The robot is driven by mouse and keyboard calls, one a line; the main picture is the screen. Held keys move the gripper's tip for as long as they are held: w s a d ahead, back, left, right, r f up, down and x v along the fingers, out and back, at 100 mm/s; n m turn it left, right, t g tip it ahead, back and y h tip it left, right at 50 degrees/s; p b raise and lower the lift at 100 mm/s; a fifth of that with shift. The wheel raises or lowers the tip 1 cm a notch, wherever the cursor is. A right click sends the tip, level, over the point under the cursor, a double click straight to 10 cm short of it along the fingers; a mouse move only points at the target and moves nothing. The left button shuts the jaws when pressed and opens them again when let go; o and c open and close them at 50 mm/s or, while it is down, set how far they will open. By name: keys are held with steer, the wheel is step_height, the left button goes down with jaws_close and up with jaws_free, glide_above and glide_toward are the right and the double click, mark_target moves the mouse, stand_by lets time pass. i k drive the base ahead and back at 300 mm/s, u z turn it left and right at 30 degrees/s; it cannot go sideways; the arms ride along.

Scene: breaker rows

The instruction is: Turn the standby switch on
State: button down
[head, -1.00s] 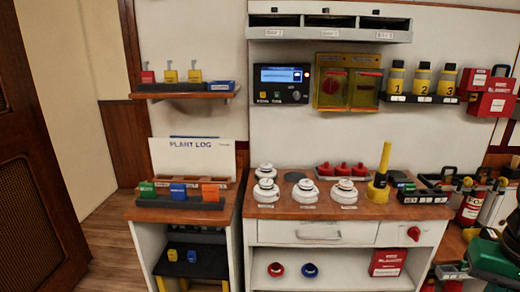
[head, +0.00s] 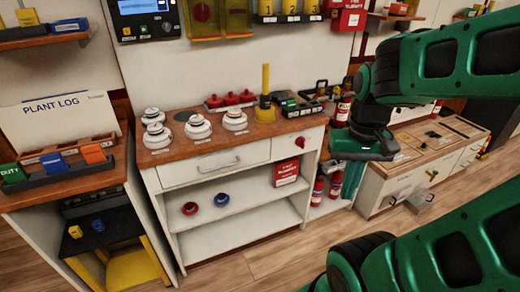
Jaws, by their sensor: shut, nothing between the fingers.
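I cannot tell which control is the standby switch, because the small labels are unreadable. A dark wall unit (head: 146,20) with a lit blue screen and a black knob is at the top left, cut by the frame edge. A red knob (head: 300,142) sits on the front of the white cabinet, right of its drawer. Yellow covered boxes (head: 222,18) hang on the wall, one with a red rotary knob inside. My gripper (head: 352,176) hangs at the right of the cabinet, apart from these controls. It is shut and empty; its fingertips show poorly.
White round devices (head: 197,127) and a yellow upright handle (head: 266,80) stand on the wooden cabinet top (head: 180,155). A dark tray with coloured blocks (head: 60,172) is at the left. Red extinguishers (head: 335,185) stand near my gripper. Wooden floor (head: 290,255) is clear in front.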

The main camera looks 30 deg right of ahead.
mark_target(301, 141)
steer(key=z, duration=0.05)
steer(key=k, duration=0.5)
steer(key=z, duration=0.4)
steer(key=i, duration=0.45)
steer(key=z, duration=0.3)
